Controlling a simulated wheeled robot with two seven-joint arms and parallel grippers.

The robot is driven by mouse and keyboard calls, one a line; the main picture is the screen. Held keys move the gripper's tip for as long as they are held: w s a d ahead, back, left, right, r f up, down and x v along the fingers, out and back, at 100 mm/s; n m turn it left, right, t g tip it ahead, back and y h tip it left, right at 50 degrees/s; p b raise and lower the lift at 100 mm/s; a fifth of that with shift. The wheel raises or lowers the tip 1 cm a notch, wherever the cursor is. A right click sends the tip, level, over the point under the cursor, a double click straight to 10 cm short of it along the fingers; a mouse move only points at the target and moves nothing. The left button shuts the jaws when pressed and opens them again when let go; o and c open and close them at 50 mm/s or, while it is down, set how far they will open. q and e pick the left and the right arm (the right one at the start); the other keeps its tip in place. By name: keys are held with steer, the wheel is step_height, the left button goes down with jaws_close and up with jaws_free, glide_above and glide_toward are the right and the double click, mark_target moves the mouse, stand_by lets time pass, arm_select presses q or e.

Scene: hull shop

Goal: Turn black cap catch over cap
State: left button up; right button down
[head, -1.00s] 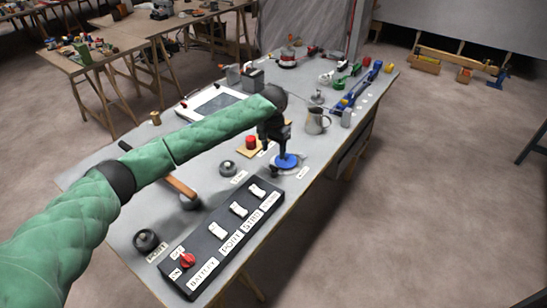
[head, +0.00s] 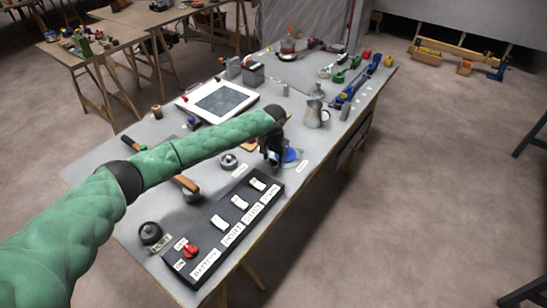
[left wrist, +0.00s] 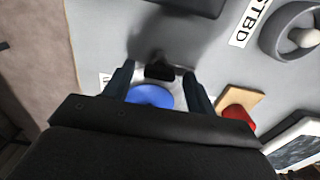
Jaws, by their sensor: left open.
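A round blue cap (head: 291,156) sits on a pale round fitting on the bench, partly hidden by my left gripper in the head view. The blue cap also shows in the left wrist view (left wrist: 152,96), between my fingers. A small black block, which looks like the black cap catch (left wrist: 160,73), lies beside the cap on the pale plate. My left gripper (head: 271,161) is open and points down at the near left side of the cap. In the left wrist view its fingertips (left wrist: 158,72) stand on either side of the black catch; contact cannot be told. My right gripper is out of view.
A black switch panel (head: 207,262) with a red knob (head: 190,251) lies at the near edge. A metal jug (head: 314,114) stands behind the cap. A red knob on a wooden plate (left wrist: 232,114) is close by. Bare bench lies around a round grey fitting (head: 229,161).

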arm_select(q)
steer(key=shift+r, duration=0.1)
steer(key=c, duration=1)
